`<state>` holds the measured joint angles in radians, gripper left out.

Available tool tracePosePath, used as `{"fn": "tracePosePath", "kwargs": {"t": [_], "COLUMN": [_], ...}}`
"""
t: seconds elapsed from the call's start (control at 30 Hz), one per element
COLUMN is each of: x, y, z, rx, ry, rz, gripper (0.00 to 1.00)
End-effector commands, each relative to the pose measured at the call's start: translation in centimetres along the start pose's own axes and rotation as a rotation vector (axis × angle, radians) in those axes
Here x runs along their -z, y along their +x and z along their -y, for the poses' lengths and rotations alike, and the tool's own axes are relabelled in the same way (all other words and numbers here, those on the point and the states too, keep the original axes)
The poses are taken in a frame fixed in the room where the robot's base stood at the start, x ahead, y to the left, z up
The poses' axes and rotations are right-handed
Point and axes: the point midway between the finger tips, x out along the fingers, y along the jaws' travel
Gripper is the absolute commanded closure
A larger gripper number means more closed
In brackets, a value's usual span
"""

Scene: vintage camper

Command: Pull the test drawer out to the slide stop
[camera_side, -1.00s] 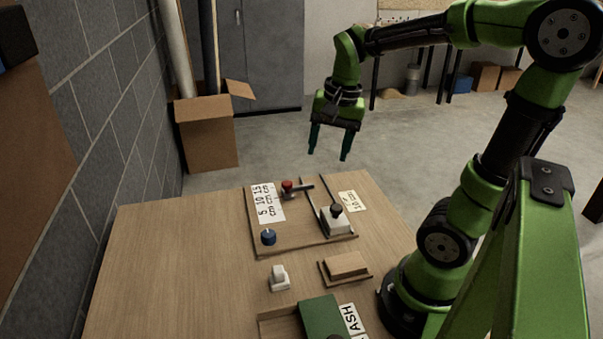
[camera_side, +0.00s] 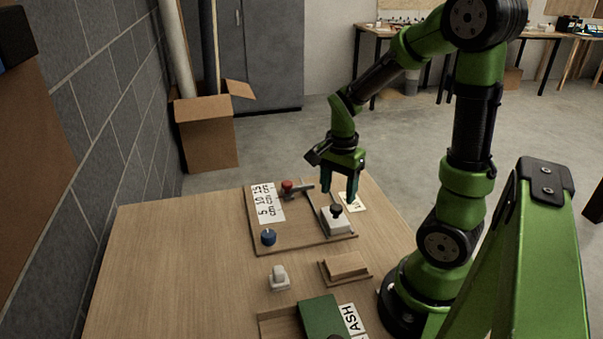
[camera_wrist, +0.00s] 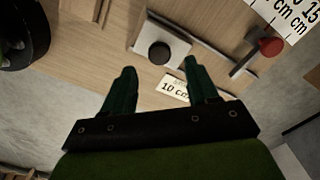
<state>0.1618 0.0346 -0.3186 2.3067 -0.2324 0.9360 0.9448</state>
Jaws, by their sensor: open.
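A white block (camera_side: 338,225) with a black knob (camera_side: 336,210) sits on a wooden board (camera_side: 290,244) beside a rail; it may be the test drawer. A red knob (camera_side: 287,185) tops a grey bar at the board's far side, perhaps the slide stop. My gripper (camera_side: 339,196) is open and empty, pointing down above and slightly beyond the white block, apart from it. In the wrist view, the white block (camera_wrist: 175,42) and its knob (camera_wrist: 159,52) show beyond my open fingers (camera_wrist: 160,66). A "10 cm" card (camera_wrist: 175,88) lies near the fingertips.
A blue knob (camera_side: 268,237) and a 5-10-15 cm card (camera_side: 264,206) are on the board's left. A white switch-like piece (camera_side: 279,279), a wooden block (camera_side: 347,263) and a green block (camera_side: 320,316) lie nearer. The table's left is clear.

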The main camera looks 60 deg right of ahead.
Motion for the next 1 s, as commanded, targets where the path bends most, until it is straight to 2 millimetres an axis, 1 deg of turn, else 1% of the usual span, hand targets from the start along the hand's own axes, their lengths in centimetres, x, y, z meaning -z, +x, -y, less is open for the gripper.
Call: {"fn": "tracePosePath", "kwargs": {"t": [0.03,0.1,0.23,0.4,0.6,0.63,1.0], "x": [0.0,0.0,0.0,0.0,0.0,0.0,0.0], "y": [1.0,2.0,3.3,3.9,3.9,3.9,3.9], "z": [-0.2,-0.1,-0.1,-0.1,0.0,0.0,0.0], "rx": [-0.006,-0.005,-0.003,0.0,0.001,0.001,0.001], "ry": [0.001,0.001,0.001,0.0,0.0,0.0,0.0], "rz": [0.0,0.0,0.001,0.0,0.0,0.0,0.0], "gripper": [0.41,0.41,0.41,0.41,0.41,0.43,0.99]}}
